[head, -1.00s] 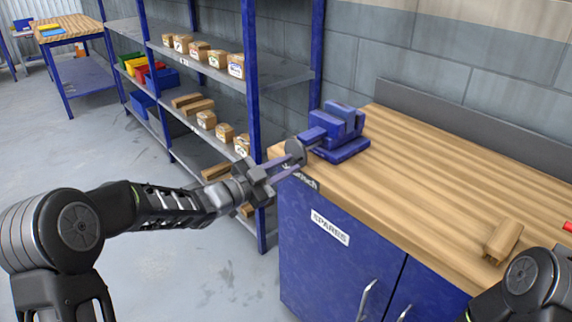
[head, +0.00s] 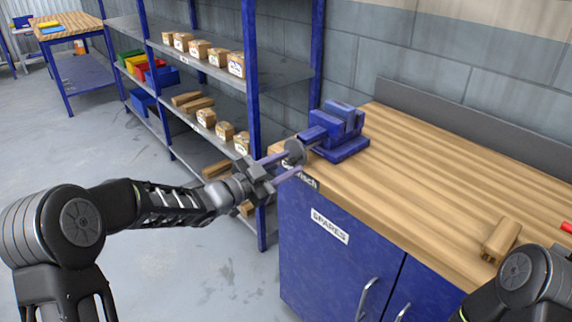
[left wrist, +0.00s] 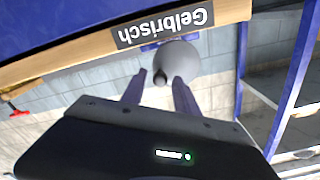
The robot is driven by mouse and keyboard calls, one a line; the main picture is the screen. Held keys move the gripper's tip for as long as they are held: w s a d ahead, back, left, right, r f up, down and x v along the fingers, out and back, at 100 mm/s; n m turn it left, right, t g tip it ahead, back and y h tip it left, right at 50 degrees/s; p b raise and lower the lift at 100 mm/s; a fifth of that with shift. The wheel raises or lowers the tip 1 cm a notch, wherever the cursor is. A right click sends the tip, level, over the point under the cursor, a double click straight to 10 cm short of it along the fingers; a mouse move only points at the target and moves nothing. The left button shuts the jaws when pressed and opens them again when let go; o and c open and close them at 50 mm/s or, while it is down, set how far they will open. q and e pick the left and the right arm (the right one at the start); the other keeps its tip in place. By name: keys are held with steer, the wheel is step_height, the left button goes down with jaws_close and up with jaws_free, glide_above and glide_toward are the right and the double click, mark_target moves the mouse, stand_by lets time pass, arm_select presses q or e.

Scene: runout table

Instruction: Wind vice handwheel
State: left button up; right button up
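The blue vice (head: 340,130) stands at the far left corner of the wooden bench top. Its grey round handwheel (head: 294,151) faces my left gripper and also shows in the left wrist view (left wrist: 182,58), with a small dark knob (left wrist: 160,78) on its face. My left gripper (head: 290,162) is open in front of the handwheel. In the left wrist view its two fingers (left wrist: 160,84) stand apart, with the knob in line between their tips. I cannot tell whether either finger touches it. My right gripper is out of view; only part of that arm shows.
The bench (head: 440,175) has blue cabinet doors below and a wooden block (head: 501,240) on top. A red item (head: 566,227) lies at the right edge. Blue-framed shelves (head: 280,72) with boxes stand close behind my left gripper. The middle of the bench top is clear.

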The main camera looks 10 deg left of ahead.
arm_select(q)
steer(key=m+b, duration=0.4)
steer(key=b, duration=0.1)
steer(key=m+b, duration=0.2)
steer(key=b, duration=0.1)
steer(key=shift+f, duration=0.3)
steer(key=shift+r+m, duration=0.2)
steer(key=shift+m, duration=0.2)
steer(key=shift+r, duration=0.1)
steer(key=shift+b, duration=0.4)
steer(key=m+b, duration=0.6)
steer(key=b, duration=0.1)
steer(key=shift+f+m, duration=0.3)
steer(key=shift+r, duration=0.25)
